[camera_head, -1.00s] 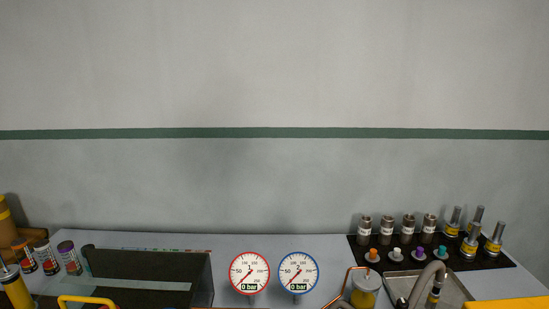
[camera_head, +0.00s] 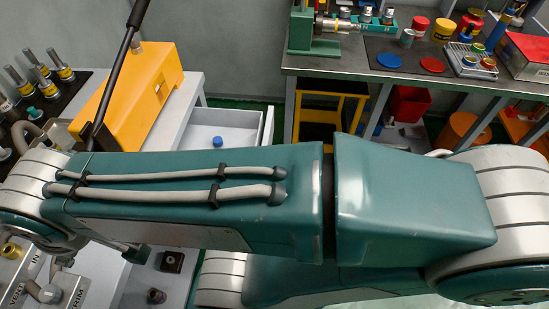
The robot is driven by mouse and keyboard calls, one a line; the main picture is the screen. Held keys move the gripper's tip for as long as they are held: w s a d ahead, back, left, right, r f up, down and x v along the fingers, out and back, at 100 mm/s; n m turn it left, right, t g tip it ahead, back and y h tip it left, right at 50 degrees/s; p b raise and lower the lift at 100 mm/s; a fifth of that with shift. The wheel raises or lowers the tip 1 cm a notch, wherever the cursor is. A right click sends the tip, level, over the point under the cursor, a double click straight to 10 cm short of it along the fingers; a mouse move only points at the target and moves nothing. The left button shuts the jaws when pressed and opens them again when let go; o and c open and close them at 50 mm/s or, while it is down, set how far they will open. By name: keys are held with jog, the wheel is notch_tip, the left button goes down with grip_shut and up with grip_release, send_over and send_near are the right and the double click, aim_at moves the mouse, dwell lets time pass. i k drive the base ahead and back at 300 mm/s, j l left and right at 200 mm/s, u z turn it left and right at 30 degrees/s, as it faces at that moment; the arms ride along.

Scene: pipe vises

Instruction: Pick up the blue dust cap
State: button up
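A small blue cap (camera_head: 217,142) sits inside the open white drawer (camera_head: 240,127), just above my arm in the picture. A flat blue disc (camera_head: 390,61) lies on the dark mat of the bench at the upper right. My teal arm crosses the picture from right to left and hides much of what is below the drawer. My gripper cannot be made out in the head view.
A yellow box with a long black lever (camera_head: 148,85) stands left of the drawer. A grey bench (camera_head: 345,67) at upper right holds a green vise (camera_head: 312,30), a red disc (camera_head: 432,65) and several jars. Metal cylinders stand at far left.

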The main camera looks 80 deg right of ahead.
aim_at(217, 141)
jog(key=k+z, duration=0.35)
jog(key=k+l+z, duration=0.2)
jog(key=k+z, duration=0.2)
jog(key=z, duration=1.25)
jog(key=i+j, duration=0.05)
